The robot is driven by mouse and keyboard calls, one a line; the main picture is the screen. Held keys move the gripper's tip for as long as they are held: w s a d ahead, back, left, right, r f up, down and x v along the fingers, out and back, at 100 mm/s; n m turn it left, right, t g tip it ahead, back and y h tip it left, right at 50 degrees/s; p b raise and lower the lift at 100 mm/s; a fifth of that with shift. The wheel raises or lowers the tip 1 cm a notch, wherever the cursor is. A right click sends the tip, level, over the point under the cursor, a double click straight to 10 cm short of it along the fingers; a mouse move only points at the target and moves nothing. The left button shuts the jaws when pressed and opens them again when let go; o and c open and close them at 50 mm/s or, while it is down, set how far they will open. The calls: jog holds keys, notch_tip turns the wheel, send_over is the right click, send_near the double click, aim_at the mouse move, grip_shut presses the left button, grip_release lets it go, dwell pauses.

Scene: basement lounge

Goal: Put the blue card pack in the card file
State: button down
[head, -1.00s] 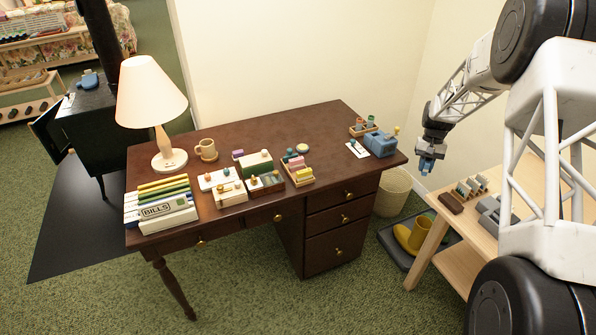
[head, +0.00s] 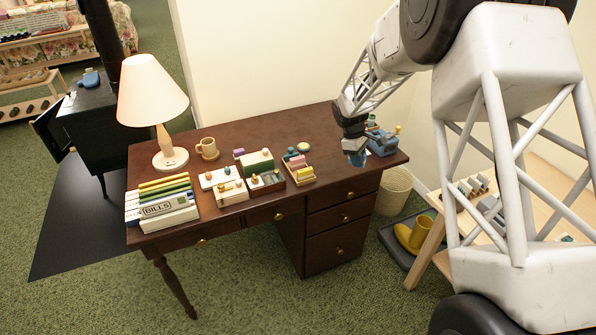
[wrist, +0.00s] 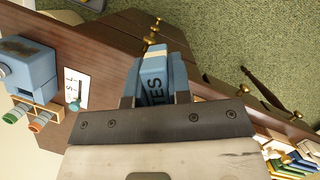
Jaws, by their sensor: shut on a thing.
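My gripper (head: 354,138) is shut on the blue card pack (head: 357,158) and holds it over the right part of the desk. In the wrist view the pack (wrist: 152,72) sits between the fingers (wrist: 154,98); it is blue with a pale band and dark lettering, partly hidden. I cannot tell for sure which container is the card file.
The brown desk (head: 255,138) has bare room at the back and between the trays and my gripper. A blue device (head: 382,147) is close right of my gripper. A lamp (head: 152,95), mug (head: 207,149) and BILLS box (head: 170,213) stand left.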

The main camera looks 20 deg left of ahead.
jog(key=s+a+r+n+t, duration=0.1)
jog(key=s+a+n, duration=0.4)
jog(key=a, duration=0.2)
jog(key=s+a+r+n+t+y, duration=0.1)
jog(key=s+a+n+t, duration=0.1)
jog(key=s+a+n, duration=0.3)
jog(key=a+n, duration=0.1)
jog(key=a, duration=0.2)
jog(key=shift+s, duration=0.3)
jog(key=shift+r, duration=0.1)
jog(key=w+a+f, duration=0.1)
jog(key=w+a, duration=0.7)
jog(key=w, duration=0.5)
jog(key=shift+w+a+f, duration=0.2)
jog(key=shift+w+a, duration=0.05)
jog(key=shift+f, duration=1.8)
jog(key=shift+f, duration=0.6)
jog(key=c, duration=1.1)
grip_release()
jog(key=shift+o, duration=0.2)
